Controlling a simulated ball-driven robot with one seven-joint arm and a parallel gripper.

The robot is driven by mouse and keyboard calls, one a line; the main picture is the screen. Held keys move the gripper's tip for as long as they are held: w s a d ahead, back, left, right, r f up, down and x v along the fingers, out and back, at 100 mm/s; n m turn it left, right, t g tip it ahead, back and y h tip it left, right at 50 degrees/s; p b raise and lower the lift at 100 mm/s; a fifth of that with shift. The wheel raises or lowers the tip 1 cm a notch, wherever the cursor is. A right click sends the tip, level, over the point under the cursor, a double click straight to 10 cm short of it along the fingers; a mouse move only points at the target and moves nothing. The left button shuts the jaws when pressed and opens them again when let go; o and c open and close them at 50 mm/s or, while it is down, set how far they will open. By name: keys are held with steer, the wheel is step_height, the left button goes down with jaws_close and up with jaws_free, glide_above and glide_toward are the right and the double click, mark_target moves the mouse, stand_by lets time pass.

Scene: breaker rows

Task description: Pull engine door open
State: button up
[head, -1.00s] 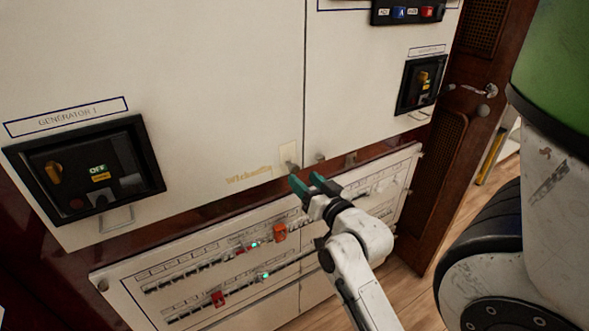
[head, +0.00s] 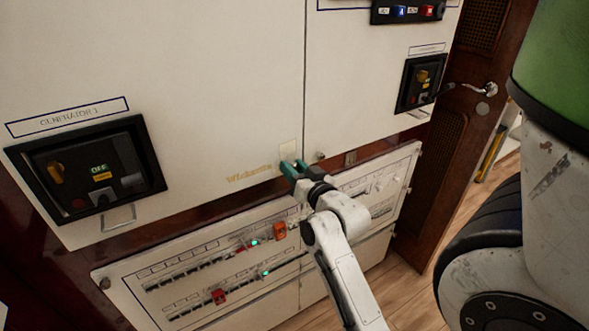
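The white cabinet door (head: 190,80) on the left carries a Generator 1 panel and seems closed, its right edge meeting the white door (head: 350,60) beside it. No label reading "engine" is legible. My gripper (head: 292,167) has its two green fingertips at the lower right corner of the left door, where its small knob was visible earlier. The fingers hide that knob. A gap seems to show between the fingertips, but whether they grip the knob cannot be told. The right door's small knob (head: 320,156) shows just right of the fingers.
A lower breaker panel (head: 130,280) with rows of switches, red tags and green lights sits below the doors, under my gripper. A brown wooden door (head: 445,160) with a metal handle (head: 490,89) stands at the right. Wooden floor (head: 410,290) is clear there.

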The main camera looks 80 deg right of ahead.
jaws_close()
stand_by(1.0)
